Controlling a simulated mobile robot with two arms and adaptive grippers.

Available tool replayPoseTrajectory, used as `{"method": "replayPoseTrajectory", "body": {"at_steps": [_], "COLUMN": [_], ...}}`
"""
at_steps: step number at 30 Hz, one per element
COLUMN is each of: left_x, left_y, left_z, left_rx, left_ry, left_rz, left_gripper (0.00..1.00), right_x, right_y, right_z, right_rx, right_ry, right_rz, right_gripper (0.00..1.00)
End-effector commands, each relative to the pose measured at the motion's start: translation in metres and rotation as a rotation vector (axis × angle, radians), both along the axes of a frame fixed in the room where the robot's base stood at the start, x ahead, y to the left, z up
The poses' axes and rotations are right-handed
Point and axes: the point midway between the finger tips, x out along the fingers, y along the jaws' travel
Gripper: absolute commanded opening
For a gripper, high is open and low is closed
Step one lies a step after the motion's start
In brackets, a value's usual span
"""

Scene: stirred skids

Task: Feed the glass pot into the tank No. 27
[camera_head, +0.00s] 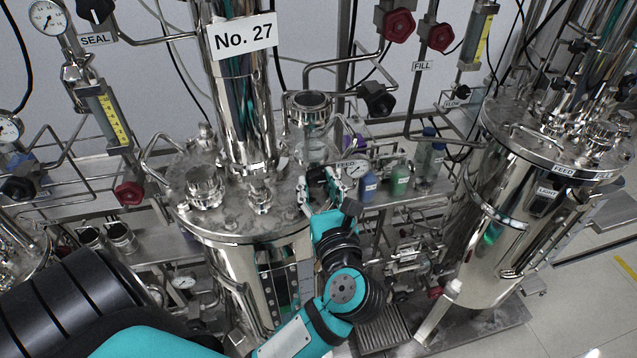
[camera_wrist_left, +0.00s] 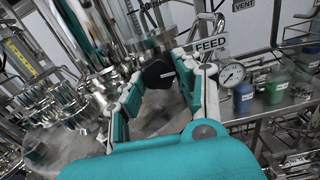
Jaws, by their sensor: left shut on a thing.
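The glass pot (camera_head: 311,126) is a clear upright cylinder with a metal cap over the right rear of tank No. 27's lid. It also shows in the left wrist view (camera_wrist_left: 147,30). The steel tank No. 27 (camera_head: 228,222) stands at centre-left, with its number plate (camera_head: 241,36) on the tall column. My left gripper (camera_head: 317,186) is at the lid's right edge, below the pot and left of the FEED label (camera_head: 346,164). In the left wrist view its fingers (camera_wrist_left: 157,72) are closed around a black knob (camera_wrist_left: 157,76) with a pale mark. The knob's stem is hidden.
A second steel tank (camera_head: 512,215) stands at the right. Blue and green bottles (camera_head: 399,178) and a gauge (camera_head: 357,168) are close to my gripper's right. Red valve wheels (camera_head: 398,25) and pipes crowd the back. Free floor shows at the far right.

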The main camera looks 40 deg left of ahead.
Motion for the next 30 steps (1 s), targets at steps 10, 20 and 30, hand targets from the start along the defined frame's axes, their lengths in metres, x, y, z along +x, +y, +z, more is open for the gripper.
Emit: {"method": "replayPoseTrajectory", "body": {"at_steps": [10, 20, 30], "left_x": [-0.0004, -0.0002, -0.0069], "left_y": [0.0003, 0.0002, -0.008], "left_z": [-0.0003, -0.0001, -0.0011], "left_rx": [0.06, 0.06, 0.057], "left_ry": [0.072, 0.07, 0.072], "left_rz": [0.001, 0.0, -0.002], "left_gripper": [0.01, 0.56, 0.56], "right_x": [0.0001, -0.0001, -0.0007], "right_y": [0.0021, 0.0002, -0.0044], "right_z": [0.0036, 0.0036, 0.0035], "right_rx": [0.002, 0.0, -0.006], "right_ry": [0.0, 0.001, 0.002], "right_rz": [-0.001, 0.0, 0.002], "right_gripper": [0.56, 0.56, 0.56]}}
